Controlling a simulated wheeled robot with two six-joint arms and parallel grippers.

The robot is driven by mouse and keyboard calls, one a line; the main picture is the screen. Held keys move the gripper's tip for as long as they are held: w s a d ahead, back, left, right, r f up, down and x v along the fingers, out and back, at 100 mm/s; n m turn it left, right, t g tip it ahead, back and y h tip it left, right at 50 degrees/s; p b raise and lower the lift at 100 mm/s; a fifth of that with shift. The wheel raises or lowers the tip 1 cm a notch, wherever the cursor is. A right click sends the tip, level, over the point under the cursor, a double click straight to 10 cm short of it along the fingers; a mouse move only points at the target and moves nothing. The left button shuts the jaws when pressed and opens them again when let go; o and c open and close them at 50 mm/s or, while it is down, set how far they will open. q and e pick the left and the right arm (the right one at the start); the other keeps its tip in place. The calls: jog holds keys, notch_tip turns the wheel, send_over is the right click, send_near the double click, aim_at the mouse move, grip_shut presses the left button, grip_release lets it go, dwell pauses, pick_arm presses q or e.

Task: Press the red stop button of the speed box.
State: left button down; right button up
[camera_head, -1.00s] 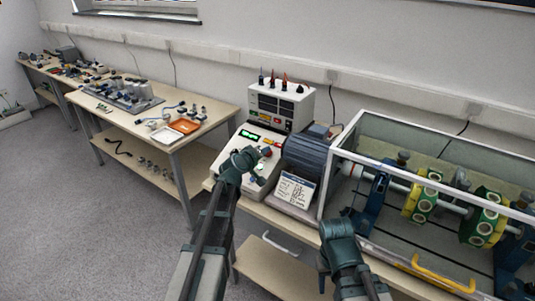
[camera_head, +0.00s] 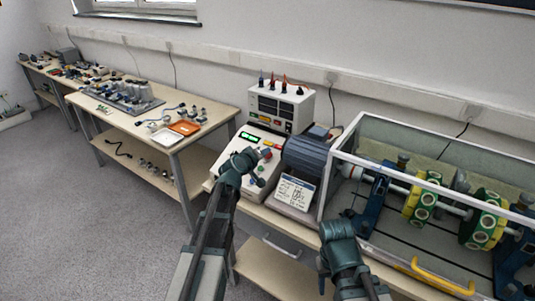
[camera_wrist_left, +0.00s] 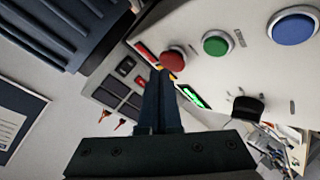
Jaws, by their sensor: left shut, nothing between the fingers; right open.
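The speed box (camera_head: 232,172) is a pale sloped console with a green display. Its red stop button (camera_head: 267,154) shows just right of my left gripper (camera_head: 252,155). In the left wrist view the round red button (camera_wrist_left: 173,58) lies just beyond and slightly right of my left fingertips (camera_wrist_left: 160,72). These are shut and empty. I cannot tell whether they touch it. A green button (camera_wrist_left: 215,43) and a blue button (camera_wrist_left: 293,28) sit further right. My right gripper (camera_head: 323,272) hangs low in front of the bench, open, its fingers hard to make out.
A grey motor (camera_head: 305,155) and a clear-walled case (camera_head: 345,150) with green-yellow discs on a shaft stand right of the box. A printed card (camera_head: 295,192) leans in front of the motor. A black knob (camera_wrist_left: 248,107) shows in the left wrist view. A side table (camera_head: 215,105) holds parts.

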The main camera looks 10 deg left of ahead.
pick_arm(q)
jog(key=shift+s+r, duration=0.1)
jog(key=shift+r, duration=0.25)
jog(key=r+p, duration=0.1)
jog(key=s+r+p, duration=0.1)
jog(key=r+p, duration=0.1)
jog(key=s+a+r+p, duration=0.1)
jog(key=shift+r+p, duration=0.25)
jog(key=shift+p, duration=0.1)
jog(key=shift+d, duration=0.15)
dwell(0.6)
